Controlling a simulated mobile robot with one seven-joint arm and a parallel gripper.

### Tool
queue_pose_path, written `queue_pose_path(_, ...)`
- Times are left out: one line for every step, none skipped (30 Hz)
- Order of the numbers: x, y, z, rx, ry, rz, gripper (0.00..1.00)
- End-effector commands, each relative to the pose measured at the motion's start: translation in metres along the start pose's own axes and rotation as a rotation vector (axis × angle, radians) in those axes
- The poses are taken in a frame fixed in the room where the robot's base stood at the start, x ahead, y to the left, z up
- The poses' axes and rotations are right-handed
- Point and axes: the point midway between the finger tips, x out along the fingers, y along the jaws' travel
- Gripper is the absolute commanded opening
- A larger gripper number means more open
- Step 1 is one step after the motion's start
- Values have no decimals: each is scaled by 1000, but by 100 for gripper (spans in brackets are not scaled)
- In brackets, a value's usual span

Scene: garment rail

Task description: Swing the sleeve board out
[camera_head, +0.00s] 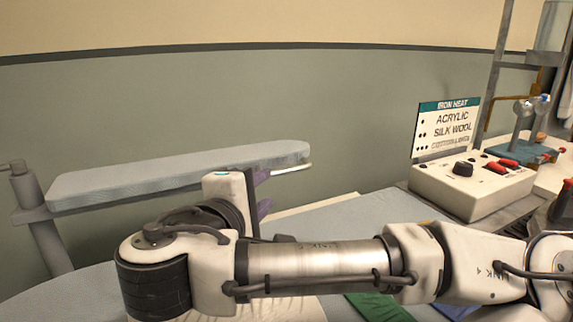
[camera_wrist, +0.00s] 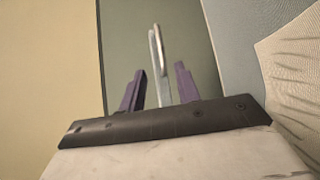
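The sleeve board (camera_head: 180,172) is a long, padded grey board at the left in the head view. Its left end meets a grey post (camera_head: 34,205), and it lies along the wall. A thin, pale metal handle (camera_head: 293,169) sticks out from its right end. My gripper (camera_head: 262,190) has purple fingers, partly hidden behind my wrist, close to that end. In the wrist view my gripper (camera_wrist: 159,85) is open, and a metal bar, apparently the handle (camera_wrist: 158,55), shows between the fingers with gaps on both sides. I cannot tell how far beyond the fingertips it is.
A control box (camera_head: 462,188) with an "IRON HEAT" sign (camera_head: 446,128) stands at the right. A blue stand (camera_head: 520,152) is behind it. A grey-blue padded surface (camera_head: 345,215) lies under my arm, with green cloth (camera_head: 375,306) at the front. The wall (camera_head: 200,100) is close behind.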

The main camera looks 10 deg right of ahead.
Motion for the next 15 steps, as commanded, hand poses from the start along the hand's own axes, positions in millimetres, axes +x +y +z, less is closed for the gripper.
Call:
queue_pose_path(3,3,0,2,1,-4,33)
queue_pose_path(5,3,0,3,2,-4,33)
queue_pose_path(8,4,0,3,3,-5,33)
queue_pose_path(11,4,0,2,3,-6,33)
queue_pose_path(14,4,0,3,3,-6,33)
queue_pose_path(17,4,0,3,3,-7,33)
queue_pose_path(20,4,0,1,3,-8,33)
queue_pose_path(22,3,0,2,3,-7,33)
queue_pose_path(30,5,1,2,0,-9,33)
queue_pose_path(37,5,1,3,-2,-10,33)
queue_pose_path(43,5,1,2,-1,-9,33)
queue_pose_path(52,4,1,2,-1,-9,33)
queue_pose_path(59,2,0,0,-3,-6,33)
queue_pose_path(66,1,1,-1,-4,-4,33)
queue_pose_path(75,0,1,-1,-5,-5,33)
